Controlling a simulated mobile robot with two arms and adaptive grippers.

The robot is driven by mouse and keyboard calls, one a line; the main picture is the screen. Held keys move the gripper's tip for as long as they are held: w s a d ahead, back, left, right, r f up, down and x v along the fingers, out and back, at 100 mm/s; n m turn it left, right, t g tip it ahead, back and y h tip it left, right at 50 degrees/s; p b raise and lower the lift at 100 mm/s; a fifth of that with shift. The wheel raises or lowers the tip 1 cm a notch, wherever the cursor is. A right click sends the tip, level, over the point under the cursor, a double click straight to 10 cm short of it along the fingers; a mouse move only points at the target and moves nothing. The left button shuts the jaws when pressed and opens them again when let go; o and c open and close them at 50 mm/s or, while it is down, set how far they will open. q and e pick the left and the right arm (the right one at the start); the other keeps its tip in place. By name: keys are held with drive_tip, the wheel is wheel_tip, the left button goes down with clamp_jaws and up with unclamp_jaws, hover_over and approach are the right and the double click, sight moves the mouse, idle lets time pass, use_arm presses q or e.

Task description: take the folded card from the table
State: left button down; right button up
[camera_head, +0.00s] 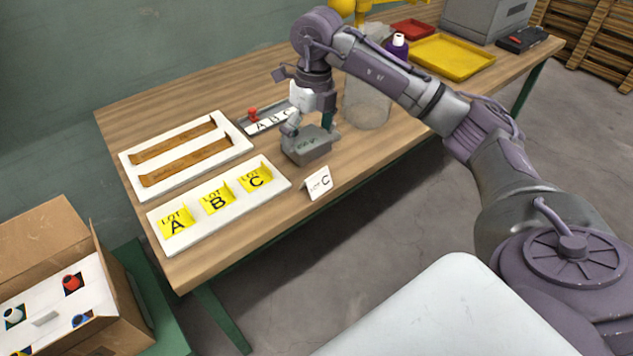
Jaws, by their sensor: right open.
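The gripper is clear of the card. My left gripper is not in view.
A white board (219,219) with yellow LOT A, B and C cards lies left of the card. Behind it is a white tray (134,157) with brown strips. A clear container (366,106) stands right of the gripper. A yellow tray (452,58) is further right.

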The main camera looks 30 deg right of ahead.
drive_tip(key=d+h, duration=0.1)
drive_tip(key=d, duration=0.2)
hover_over(316, 175)
drive_tip(key=d, duration=0.1)
drive_tip(key=shift+m, duration=0.3)
drive_tip(key=f, duration=0.7)
drive_tip(key=shift+w+f+p, duration=0.1)
drive_tip(key=shift+w+p, duration=0.1)
drive_tip(key=shift+p, duration=0.1)
drive_tip(key=f, duration=0.3)
drive_tip(key=f+p, duration=0.1)
drive_tip(key=shift+a+f, duration=0.3)
drive_tip(key=shift+a, duration=0.05)
drive_tip(key=shift+f, duration=0.55)
drive_tip(key=c, duration=0.8)
